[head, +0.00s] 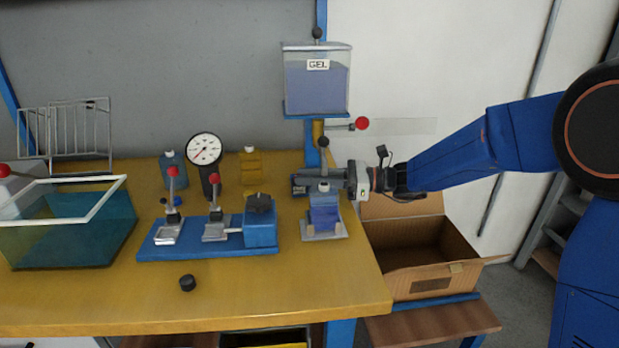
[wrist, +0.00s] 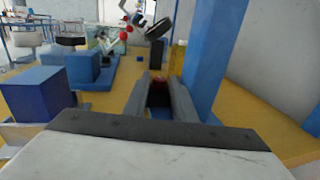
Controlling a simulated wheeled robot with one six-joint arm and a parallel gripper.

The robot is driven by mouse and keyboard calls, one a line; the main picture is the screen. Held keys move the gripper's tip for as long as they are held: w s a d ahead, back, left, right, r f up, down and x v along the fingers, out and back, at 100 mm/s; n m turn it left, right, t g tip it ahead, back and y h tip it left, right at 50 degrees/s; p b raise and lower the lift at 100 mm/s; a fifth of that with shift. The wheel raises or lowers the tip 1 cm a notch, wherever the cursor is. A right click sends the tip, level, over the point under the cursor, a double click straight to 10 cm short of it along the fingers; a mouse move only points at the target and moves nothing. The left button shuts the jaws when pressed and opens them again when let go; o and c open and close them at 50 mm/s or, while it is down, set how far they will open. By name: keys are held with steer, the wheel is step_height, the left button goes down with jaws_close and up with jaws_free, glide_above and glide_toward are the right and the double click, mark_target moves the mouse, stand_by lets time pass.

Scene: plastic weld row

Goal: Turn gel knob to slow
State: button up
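The gel tank (head: 318,85) is a clear box of bluish gel labelled GEL, on a blue post above the table's right end. Under it is a brass-coloured valve body (head: 318,132) with a lever ending in a red knob (head: 361,124), pointing right. No slow marking is readable. My gripper (head: 300,183) is below the valve, pointing left, behind a blue block-like fixture (head: 324,212). In the wrist view its two fingers (wrist: 158,85) stand apart with a gap.
A blue clamp rig (head: 208,240) with red-knobbed levers, a dial gauge (head: 204,150) and a water tank (head: 70,225) stand left. A loose black knob (head: 188,283) lies at the front. The blue post (wrist: 212,60) is close right of my fingers. An open carton (head: 420,255) is below right.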

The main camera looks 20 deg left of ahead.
stand_by(0.3)
steer(key=shift+s+m+t, duration=0.25)
steer(key=shift+m+t, duration=0.45)
steer(key=shift+t, duration=0.4)
steer(key=shift+s+m+t, duration=0.2)
steer(key=shift+m+t, duration=0.5)
steer(key=shift+t, duration=0.4)
steer(key=shift+d, duration=0.3)
steer(key=s+d, duration=0.2)
steer(key=d, duration=1.5)
steer(key=s+d+f+n+g+h, duration=0.1)
steer(key=s+d+f+n+h, duration=0.1)
steer(key=s, duration=0.5)
steer(key=s+d+f+n+h, duration=0.3)
steer(key=s+d+n+h, duration=0.2)
steer(key=s+d+n, duration=0.1)
steer(key=shift+s+f+n+g, duration=0.15)
steer(key=shift+s+n+g, duration=0.3)
steer(key=shift+s, duration=0.55)
